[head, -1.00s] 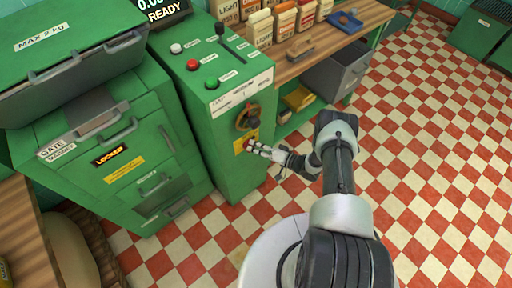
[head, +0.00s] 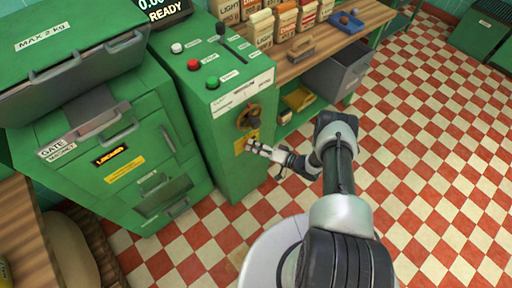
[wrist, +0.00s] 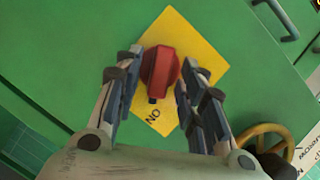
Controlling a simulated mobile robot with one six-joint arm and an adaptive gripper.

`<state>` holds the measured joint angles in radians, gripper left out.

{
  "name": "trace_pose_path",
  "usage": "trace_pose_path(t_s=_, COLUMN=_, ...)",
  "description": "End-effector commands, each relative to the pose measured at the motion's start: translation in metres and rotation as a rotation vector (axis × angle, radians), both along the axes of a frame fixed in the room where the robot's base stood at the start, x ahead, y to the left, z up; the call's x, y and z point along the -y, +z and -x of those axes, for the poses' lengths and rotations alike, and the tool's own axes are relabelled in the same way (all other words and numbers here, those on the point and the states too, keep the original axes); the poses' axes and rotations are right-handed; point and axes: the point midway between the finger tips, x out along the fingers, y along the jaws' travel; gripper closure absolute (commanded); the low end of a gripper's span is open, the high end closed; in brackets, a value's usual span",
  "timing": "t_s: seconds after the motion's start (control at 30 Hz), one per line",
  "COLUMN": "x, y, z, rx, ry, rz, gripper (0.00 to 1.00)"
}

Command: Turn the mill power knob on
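The red power knob (wrist: 161,68) sits on a yellow square plate (wrist: 205,52) on the green mill front. In the wrist view its dark mark points down towards lettering that reads ON, seen upside down. My gripper (wrist: 158,72) has one finger on each side of the knob. A gap shows on the left; the right finger is very close, and I cannot tell whether it touches. In the head view my gripper (head: 253,147) is at the yellow plate (head: 240,146) below the handwheel, and its fingers largely hide the knob.
A brass handwheel (head: 248,117) is just above the plate, with green, red and white buttons (head: 193,64) on the cabinet top. A locked green cabinet (head: 115,155) stands to the left. A wooden bench (head: 325,45) with bags is behind. The checkered floor (head: 440,150) is open on the right.

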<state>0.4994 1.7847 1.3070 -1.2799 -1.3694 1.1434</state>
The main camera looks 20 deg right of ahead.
Motion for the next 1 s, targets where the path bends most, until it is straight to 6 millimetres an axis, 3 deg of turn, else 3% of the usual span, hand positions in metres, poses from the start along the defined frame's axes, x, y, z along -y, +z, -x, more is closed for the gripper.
trace_pose_path(t_s=0.27, x=0.012, y=0.003, z=0.010, rx=-0.001, ry=-0.005, rz=0.001, gripper=0.63)
trace_pose_path(t_s=0.73, x=0.074, y=0.020, z=0.074, rx=0.000, ry=-0.005, rz=0.000, gripper=0.63)
trace_pose_path(t_s=1.0, x=0.082, y=0.023, z=0.085, rx=0.000, ry=0.001, rz=0.000, gripper=0.63)
